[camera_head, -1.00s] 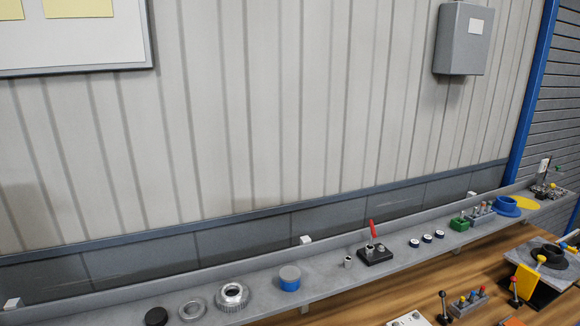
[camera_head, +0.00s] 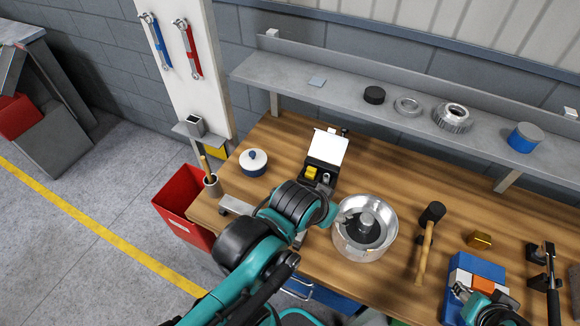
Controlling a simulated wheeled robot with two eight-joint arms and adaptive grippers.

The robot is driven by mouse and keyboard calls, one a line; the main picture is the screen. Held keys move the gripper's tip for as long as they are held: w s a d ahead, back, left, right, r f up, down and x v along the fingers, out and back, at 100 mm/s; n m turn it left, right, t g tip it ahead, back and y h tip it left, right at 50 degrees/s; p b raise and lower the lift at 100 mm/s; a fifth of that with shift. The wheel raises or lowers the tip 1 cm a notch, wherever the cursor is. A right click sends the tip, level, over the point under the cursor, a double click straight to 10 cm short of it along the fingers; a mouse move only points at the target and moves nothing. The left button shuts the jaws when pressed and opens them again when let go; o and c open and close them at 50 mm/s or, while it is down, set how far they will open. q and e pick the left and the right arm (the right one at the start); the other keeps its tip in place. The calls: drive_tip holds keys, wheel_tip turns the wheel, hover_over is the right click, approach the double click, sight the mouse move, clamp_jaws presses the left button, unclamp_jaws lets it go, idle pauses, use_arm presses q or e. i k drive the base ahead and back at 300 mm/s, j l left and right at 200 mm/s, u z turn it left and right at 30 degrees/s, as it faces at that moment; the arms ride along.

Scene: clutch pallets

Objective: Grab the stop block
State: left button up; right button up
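I cannot tell for sure which thing is the stop block. A small brass-coloured block (camera_head: 480,240) lies on the wooden bench right of a hammer, apart from both grippers. A small yellow block (camera_head: 311,172) sits in an open black case behind my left arm. My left gripper (camera_head: 343,216) is at the left rim of a round metal pan (camera_head: 384,243); its fingers are too small to read. My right gripper (camera_head: 462,291) is over a blue box (camera_head: 477,268) with an orange piece, at the lower right. Its fingers are partly hidden and unclear.
A hammer (camera_head: 428,240) lies between the pan and the brass block. A grey shelf (camera_head: 335,88) with several round parts runs above the bench. A red bin (camera_head: 183,205) stands on the floor left of the bench.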

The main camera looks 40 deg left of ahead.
sight(311, 173)
drive_tip(key=k+j+u, duration=0.1)
drive_tip(key=u, duration=0.35)
drive_tip(key=k+j+u, duration=0.1)
drive_tip(key=u, duration=0.35)
drive_tip(key=i+j+z, duration=0.1)
drive_tip(key=z, duration=0.4)
drive_tip(key=i+j+z, duration=0.2)
drive_tip(key=z, duration=0.3)
